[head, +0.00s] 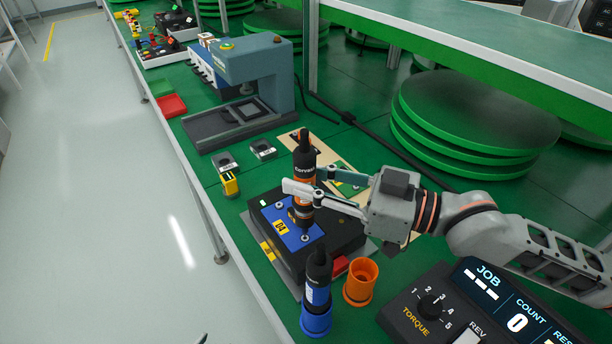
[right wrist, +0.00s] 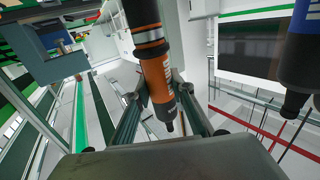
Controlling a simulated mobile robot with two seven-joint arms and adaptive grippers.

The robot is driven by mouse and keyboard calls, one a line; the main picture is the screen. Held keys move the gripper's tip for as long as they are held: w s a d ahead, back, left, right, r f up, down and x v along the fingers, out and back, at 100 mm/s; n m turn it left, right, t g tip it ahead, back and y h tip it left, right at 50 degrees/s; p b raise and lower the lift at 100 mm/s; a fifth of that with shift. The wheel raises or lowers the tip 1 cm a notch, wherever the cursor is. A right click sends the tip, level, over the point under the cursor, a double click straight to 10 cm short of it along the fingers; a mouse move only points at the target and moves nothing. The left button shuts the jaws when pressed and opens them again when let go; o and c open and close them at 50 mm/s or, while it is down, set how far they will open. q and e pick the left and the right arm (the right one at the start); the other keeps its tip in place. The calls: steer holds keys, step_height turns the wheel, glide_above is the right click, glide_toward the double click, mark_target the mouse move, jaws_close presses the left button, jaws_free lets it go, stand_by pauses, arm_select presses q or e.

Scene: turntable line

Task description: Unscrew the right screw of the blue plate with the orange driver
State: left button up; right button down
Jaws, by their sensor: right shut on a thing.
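The orange driver (head: 304,180), black with orange bands, is upright in my right gripper (head: 311,186). The gripper's fingers are shut on it; the driver also shows in the right wrist view (right wrist: 157,72) between the fingers (right wrist: 162,100). The blue plate (head: 272,215), with a yellow 04 label, lies on a black block. The right screw (head: 305,238) of the plate shows just below the driver's lower end. I cannot tell whether the bit touches it. Another screw (head: 278,205) sits at the plate's far left.
A blue driver (head: 318,275) stands in a blue holder (head: 316,320) in front of the block. An empty orange holder (head: 361,281) is beside it. A torque control box (head: 425,310) is at the front right. A grey press (head: 250,80) and green discs (head: 475,115) are farther back.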

arm_select(q)
steer(key=shift+w+r, duration=0.1)
steer(key=shift+r, duration=0.15)
arm_select(e)
steer(key=shift+r, duration=0.15)
arm_select(q)
steer(key=shift+r, duration=0.2)
arm_select(e)
steer(key=shift+f, duration=0.25)
stand_by(1.1)
